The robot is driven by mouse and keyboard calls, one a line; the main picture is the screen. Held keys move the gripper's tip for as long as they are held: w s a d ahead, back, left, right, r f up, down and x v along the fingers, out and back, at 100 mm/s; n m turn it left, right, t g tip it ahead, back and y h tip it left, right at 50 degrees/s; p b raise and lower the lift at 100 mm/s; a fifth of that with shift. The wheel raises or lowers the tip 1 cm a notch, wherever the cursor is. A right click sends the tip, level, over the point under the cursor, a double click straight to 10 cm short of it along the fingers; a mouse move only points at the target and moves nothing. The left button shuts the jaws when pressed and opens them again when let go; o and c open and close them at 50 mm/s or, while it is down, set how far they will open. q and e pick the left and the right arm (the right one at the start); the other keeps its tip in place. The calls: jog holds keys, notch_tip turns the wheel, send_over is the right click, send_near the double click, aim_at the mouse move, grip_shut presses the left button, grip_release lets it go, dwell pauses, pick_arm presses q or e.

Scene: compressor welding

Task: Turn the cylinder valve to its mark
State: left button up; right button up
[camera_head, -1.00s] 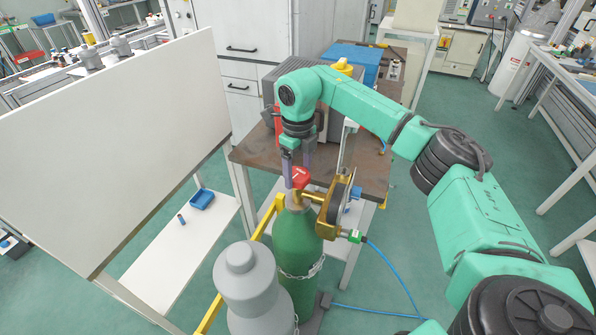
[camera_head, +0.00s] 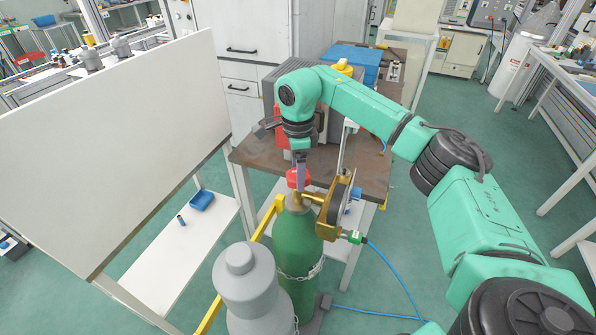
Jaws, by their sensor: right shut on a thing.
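The green gas cylinder (camera_head: 296,245) stands upright in the middle, with a red valve knob (camera_head: 298,179) on its top. A brass regulator (camera_head: 328,212) with a round gauge joins the valve on its right side. My right gripper (camera_head: 299,176) points down from above and is shut on the red knob. Its fingers look nearly edge-on, one behind the other, and partly cover the knob. The mark for the valve cannot be made out. My left gripper is not in view.
A grey cylinder (camera_head: 247,285) stands close at the front left, beside a yellow rail (camera_head: 269,217). A chain (camera_head: 300,274) goes around the green cylinder. A blue hose (camera_head: 393,270) runs right from the regulator. A brown-topped table (camera_head: 256,154) stands behind; a white panel (camera_head: 110,140) is at left.

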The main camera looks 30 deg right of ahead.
jog(key=shift+w+r+n, duration=0.1)
jog(key=shift+r+n, duration=0.05)
jog(key=shift+n, duration=0.35)
jog(key=o, duration=1.3)
jog(key=shift+r, duration=0.35)
notch_tip(320, 180, up, 14)
jog(key=shift+f+b, duration=0.1)
jog(key=shift+b, duration=0.25)
